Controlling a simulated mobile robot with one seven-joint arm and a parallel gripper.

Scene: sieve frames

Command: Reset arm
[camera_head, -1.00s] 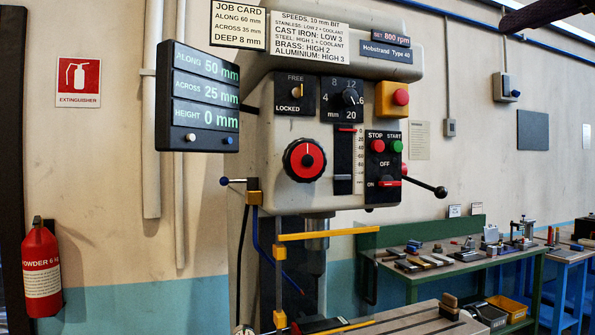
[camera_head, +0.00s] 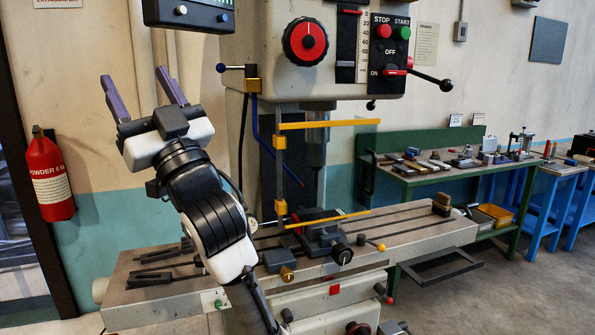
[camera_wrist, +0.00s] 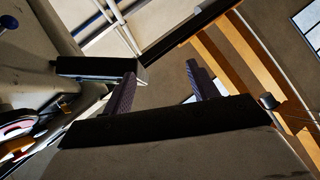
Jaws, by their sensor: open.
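My gripper (camera_head: 145,92) is raised at the left of the drilling machine in the head view, its purple fingers pointing up. The fingers stand well apart with nothing between them. My arm rises from the bottom of the picture, in front of the machine's table. In the wrist view my gripper (camera_wrist: 158,88) is also open and empty, with the ceiling and upper wall behind it.
The drilling machine (camera_head: 262,40) stands close on the right, with its slotted table (camera_head: 390,225) and a vice (camera_head: 325,235). A red fire extinguisher (camera_head: 48,178) hangs on the left wall. A green bench (camera_head: 405,180) with tools stands at the right.

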